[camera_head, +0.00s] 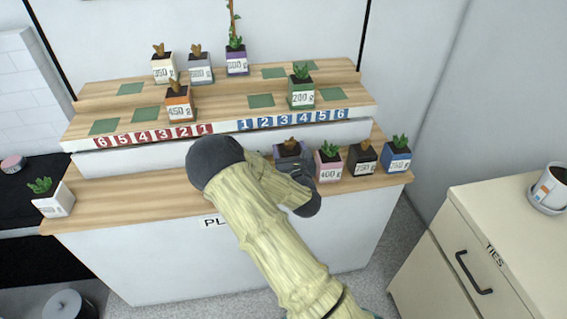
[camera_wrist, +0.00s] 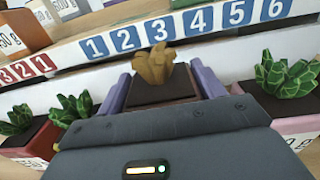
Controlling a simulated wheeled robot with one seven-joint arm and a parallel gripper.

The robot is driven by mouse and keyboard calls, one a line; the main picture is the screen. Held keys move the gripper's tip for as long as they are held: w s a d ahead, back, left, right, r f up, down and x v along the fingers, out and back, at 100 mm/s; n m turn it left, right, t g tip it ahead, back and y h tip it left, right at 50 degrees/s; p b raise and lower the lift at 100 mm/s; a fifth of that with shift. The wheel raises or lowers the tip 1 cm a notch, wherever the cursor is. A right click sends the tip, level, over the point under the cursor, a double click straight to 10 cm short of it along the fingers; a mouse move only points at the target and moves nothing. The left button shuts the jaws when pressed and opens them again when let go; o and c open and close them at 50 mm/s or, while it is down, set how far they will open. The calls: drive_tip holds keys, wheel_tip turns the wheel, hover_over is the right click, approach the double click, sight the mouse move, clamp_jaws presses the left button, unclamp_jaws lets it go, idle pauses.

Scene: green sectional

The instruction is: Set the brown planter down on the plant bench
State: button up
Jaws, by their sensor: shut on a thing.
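An orange-brown planter (camera_head: 180,106) marked 450 g stands on the step above.
Right of my gripper stand a pink planter (camera_head: 328,165), a dark planter (camera_head: 363,161) and a blue planter (camera_head: 397,157). A white planter (camera_head: 53,202) is at the far left. The numbered strip (camera_wrist: 185,28) lies above and behind. A cream cabinet (camera_head: 480,230) stands right.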

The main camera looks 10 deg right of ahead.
drive_tip(key=shift+f, duration=0.15)
drive_tip(key=shift+f, duration=1.8)
drive_tip(key=shift+f+b, duration=0.2)
drive_tip(key=shift+b, duration=0.15)
drive_tip(key=o, duration=1.2)
